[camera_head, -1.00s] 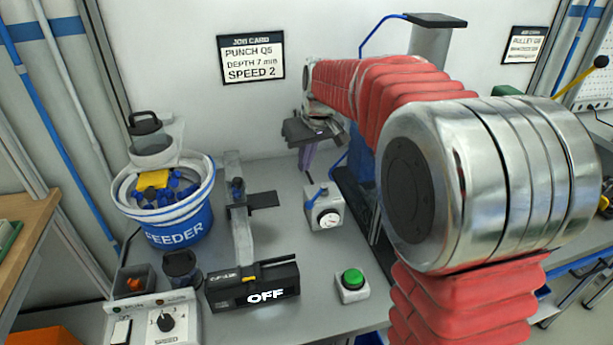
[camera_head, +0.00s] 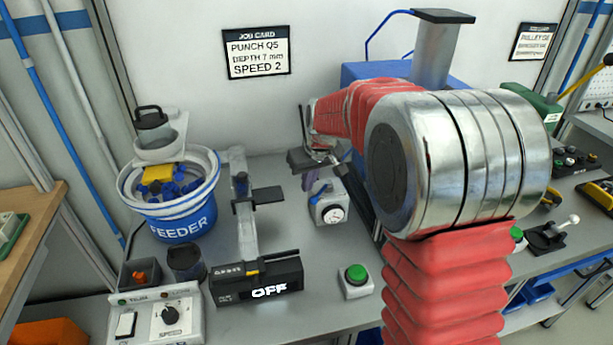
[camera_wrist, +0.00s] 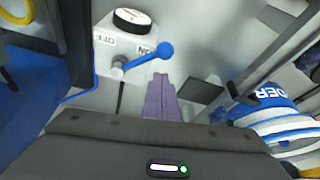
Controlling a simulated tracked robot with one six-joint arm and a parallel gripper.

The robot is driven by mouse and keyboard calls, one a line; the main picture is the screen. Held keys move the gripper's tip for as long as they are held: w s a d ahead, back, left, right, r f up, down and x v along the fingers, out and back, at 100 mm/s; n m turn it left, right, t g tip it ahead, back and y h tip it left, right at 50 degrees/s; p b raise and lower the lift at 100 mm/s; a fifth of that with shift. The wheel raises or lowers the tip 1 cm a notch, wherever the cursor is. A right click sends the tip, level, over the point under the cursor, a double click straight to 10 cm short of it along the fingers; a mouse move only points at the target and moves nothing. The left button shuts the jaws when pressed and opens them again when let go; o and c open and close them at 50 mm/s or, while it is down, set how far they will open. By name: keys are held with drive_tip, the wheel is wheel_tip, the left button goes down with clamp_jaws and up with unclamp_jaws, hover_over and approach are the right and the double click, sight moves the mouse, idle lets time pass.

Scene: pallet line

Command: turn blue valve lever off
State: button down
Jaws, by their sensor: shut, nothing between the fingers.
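The blue valve lever (camera_wrist: 150,56) shows in the wrist view on a pale valve box (camera_wrist: 108,58) with a round gauge on top. Its ball end points right, on the side of the ON label; the OFF label is on the other side of the pivot. My gripper (camera_wrist: 161,82) has purple fingers, shut and empty, just below the lever's ball in the wrist picture. Whether they touch the lever I cannot tell. In the head view my gripper hangs just behind the valve box.
A blue feeder bowl (camera_head: 180,228) stands at left. A black display box (camera_head: 262,284) reading OFF, a green button (camera_head: 356,275) and a speed control box (camera_head: 160,318) are at the front.

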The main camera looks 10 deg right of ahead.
drive_tip(key=shift+s+d+f, duration=0.15)
drive_tip(key=shift+s+d, duration=0.05)
drive_tip(key=shift+s, duration=0.75)
drive_tip(key=shift+s+d+n, duration=0.1)
drive_tip(key=shift+s+n, duration=0.05)
drive_tip(key=shift+n, duration=0.15)
